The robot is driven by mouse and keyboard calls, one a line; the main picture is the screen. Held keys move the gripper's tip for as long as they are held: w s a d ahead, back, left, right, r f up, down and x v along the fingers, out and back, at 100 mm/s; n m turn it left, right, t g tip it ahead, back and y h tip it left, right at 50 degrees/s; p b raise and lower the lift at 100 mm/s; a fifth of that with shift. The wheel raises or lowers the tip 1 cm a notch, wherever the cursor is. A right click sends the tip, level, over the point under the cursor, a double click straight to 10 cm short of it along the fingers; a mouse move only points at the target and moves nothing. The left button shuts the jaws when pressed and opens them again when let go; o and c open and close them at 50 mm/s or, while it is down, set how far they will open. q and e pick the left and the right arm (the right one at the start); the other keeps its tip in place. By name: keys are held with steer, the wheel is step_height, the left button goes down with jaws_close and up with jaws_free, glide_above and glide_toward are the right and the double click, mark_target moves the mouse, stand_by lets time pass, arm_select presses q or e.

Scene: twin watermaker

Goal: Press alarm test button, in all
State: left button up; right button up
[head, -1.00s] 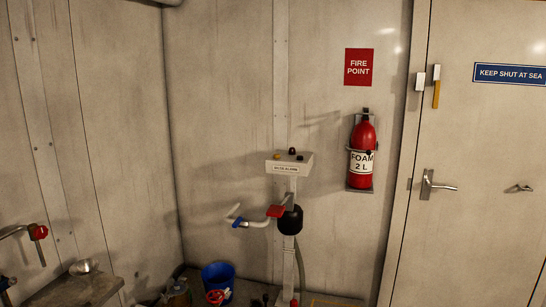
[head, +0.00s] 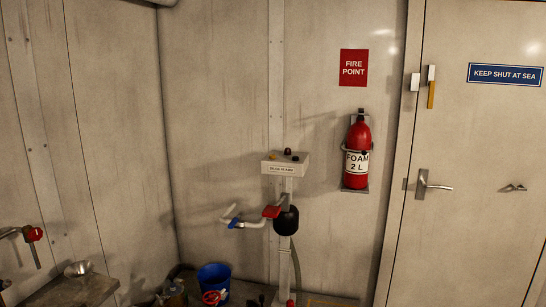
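A pale alarm box (head: 286,163) with a small label stands on top of a post near the middle of the head view, in front of the wall. On its top are a yellow button (head: 273,156), a dark red dome (head: 288,151) and a dark button (head: 295,158). Which of these is the test button cannot be told from here. Neither of my grippers shows in the view.
A blue bucket (head: 214,278) stands on the floor. A metal bench (head: 75,292) is at lower left. A fire extinguisher (head: 357,140) hangs right, beside a closed door (head: 480,130).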

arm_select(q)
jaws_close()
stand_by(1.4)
